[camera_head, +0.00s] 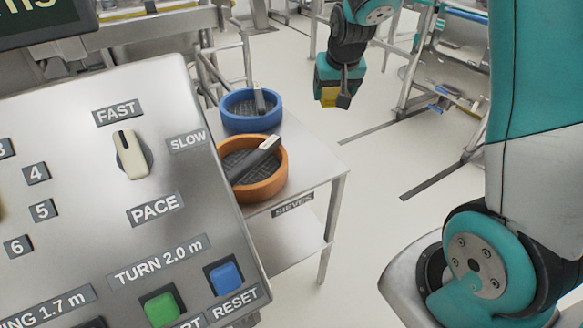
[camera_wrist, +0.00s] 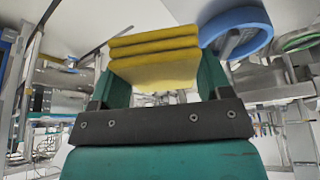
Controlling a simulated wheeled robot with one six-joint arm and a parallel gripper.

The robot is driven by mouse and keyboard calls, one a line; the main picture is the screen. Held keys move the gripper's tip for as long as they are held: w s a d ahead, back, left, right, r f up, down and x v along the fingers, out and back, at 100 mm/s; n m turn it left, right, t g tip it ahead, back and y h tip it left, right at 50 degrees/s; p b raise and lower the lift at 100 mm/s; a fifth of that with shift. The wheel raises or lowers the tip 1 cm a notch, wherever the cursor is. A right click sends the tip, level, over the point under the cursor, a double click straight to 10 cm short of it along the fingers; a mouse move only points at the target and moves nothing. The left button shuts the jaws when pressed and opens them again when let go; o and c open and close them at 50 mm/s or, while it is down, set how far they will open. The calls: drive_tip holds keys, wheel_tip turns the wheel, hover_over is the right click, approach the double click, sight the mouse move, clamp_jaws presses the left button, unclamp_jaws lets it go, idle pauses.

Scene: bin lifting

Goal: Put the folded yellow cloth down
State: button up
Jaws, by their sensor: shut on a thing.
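The folded yellow cloth (camera_wrist: 155,45) shows in the wrist view as a stack of thick layers between the fingers of my gripper (camera_wrist: 160,80). My gripper is shut on it. In the head view my gripper (camera_head: 335,95) hangs at the top, right of the table, and the cloth (camera_head: 328,97) shows as a small yellow patch partly hidden by a dark finger. The cloth is held in the air, apart from the table, with pale floor behind it.
A metal table (camera_head: 310,178) labelled "SIEVES" holds a blue sieve (camera_head: 238,123) and an orange sieve (camera_head: 277,180). A grey control panel (camera_head: 85,235) fills the left front. Metal racks (camera_head: 450,70) stand at the right back. Open floor (camera_head: 375,155) lies right of the table.

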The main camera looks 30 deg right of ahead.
hover_over(322, 161)
drive_tip(key=s, duration=0.1)
drive_tip(key=f, duration=1.5)
drive_tip(key=shift+s+a+f, duration=0.1)
drive_tip(key=shift+a+f, duration=0.05)
drive_tip(key=shift+a, duration=0.1)
drive_tip(key=shift+f, duration=2.35)
drive_tip(key=shift+f, duration=0.1)
drive_tip(key=o, duration=0.9)
drive_tip(key=shift+r, duration=0.35)
drive_tip(key=v, duration=1.2)
drive_tip(key=s+a+r+n+g+y, duration=0.1)
drive_tip(key=s+a+r+n+y, duration=0.15)
drive_tip(key=s+a+r, duration=0.35)
drive_tip(key=s+a+r+n+y, duration=0.2)
drive_tip(key=s+a+r+n, duration=0.15)
drive_tip(key=a, duration=0.55)
drive_tip(key=s+a+r+n+g+y, duration=0.1)
drive_tip(key=s+a+r+n+g, duration=0.2)
drive_tip(key=s, duration=1.1)
drive_tip(key=a+r+n, duration=0.2)
drive_tip(key=a+r, duration=0.1)
drive_tip(key=r, duration=0.1)
drive_tip(key=shift+a, duration=0.4)
